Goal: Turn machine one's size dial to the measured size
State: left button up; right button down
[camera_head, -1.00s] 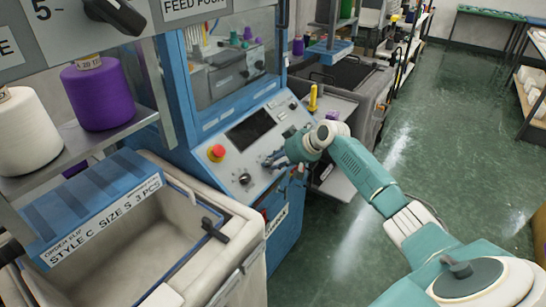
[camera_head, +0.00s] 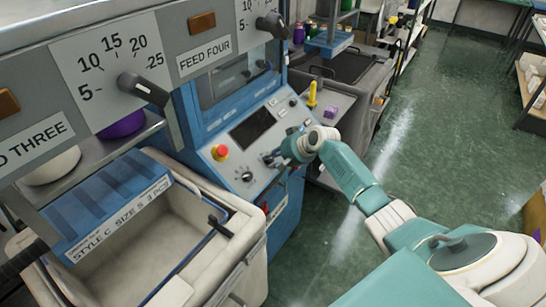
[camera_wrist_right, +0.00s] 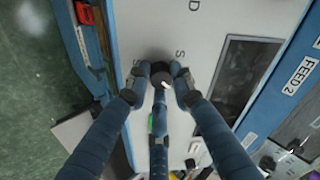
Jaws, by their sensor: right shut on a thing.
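My right gripper (camera_head: 272,158) is at the sloped control panel (camera_head: 222,176) of the blue knitting machine, below its dark screen (camera_head: 253,128). In the right wrist view, the fingers of my right gripper (camera_wrist_right: 160,76) are closed around a small black dial knob (camera_wrist_right: 161,68). Letters, including S and D, are printed on the pale panel (camera_wrist_right: 215,25) around it. The fingers hide much of the knob, and I cannot tell which letter it points to.
A red button (camera_head: 219,152) and another dark knob (camera_head: 247,177) are on the panel. A cream bin (camera_head: 236,228) stands in front, under a blue ledge (camera_head: 105,215) labelled "STYLE C SIZE S 3 PCS". The green floor (camera_head: 420,140) at right is clear.

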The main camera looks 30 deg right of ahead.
jog(key=shift+s+a+f, duration=0.1)
jog(key=shift+f, duration=0.1)
jog(key=c, duration=1.5)
grip_release()
jog(key=shift+r, duration=0.1)
jog(key=shift+r, duration=0.1)
jog(key=v, duration=1.1)
jog(key=shift+s+r, duration=0.2)
jog(key=shift+r, duration=0.05)
